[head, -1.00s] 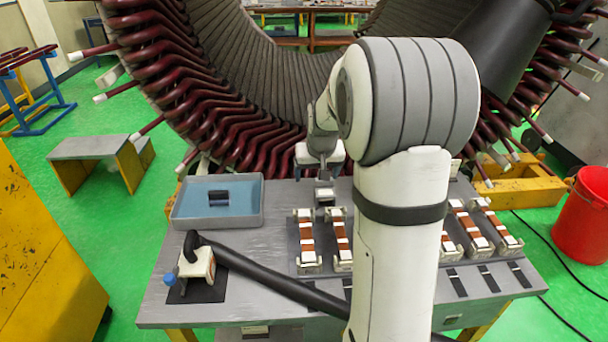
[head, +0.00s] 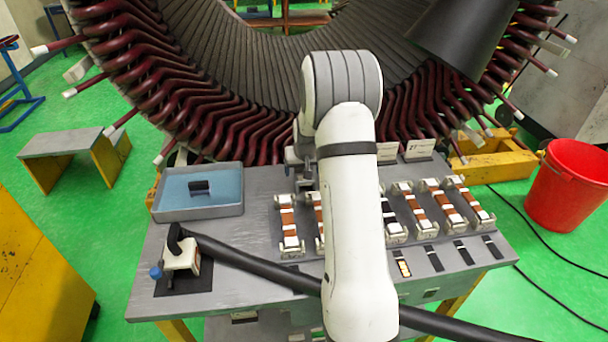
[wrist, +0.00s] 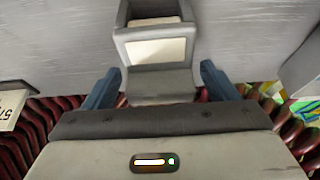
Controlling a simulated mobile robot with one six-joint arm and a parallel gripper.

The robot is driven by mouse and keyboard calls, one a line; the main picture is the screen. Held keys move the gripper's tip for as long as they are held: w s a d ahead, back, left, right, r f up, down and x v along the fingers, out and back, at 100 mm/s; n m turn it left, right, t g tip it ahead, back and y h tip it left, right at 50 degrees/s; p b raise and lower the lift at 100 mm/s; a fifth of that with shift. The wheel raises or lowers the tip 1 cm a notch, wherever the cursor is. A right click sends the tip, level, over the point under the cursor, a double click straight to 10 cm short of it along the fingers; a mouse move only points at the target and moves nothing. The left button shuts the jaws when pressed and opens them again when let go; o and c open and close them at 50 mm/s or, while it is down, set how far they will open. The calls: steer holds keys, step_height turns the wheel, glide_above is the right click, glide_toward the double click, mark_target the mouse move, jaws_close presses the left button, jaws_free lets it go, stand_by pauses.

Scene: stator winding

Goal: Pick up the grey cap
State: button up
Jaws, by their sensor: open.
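In the wrist view a grey, box-shaped piece with a pale front panel (wrist: 157,50) stands between my fingers; it looks like the grey cap, but I cannot be sure. My gripper (wrist: 160,70) is open, with one blue finger on each side of the piece's lower part. A gap shows on both sides, and neither finger visibly touches it. In the head view my gripper (head: 301,163) is low at the table's back edge, partly behind my arm. The piece cannot be made out there.
A blue-lined tray (head: 168,215) holding a dark block (head: 200,187) sits left on the grey table (head: 240,285). Several clamped orange-and-white pieces (head: 447,208) stand in a row. A black hose (head: 270,276) crosses the front. The stator (head: 245,125) rises close behind.

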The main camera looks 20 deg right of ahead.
steer(key=shift+f, duration=0.1)
steer(key=c, duration=1.1)
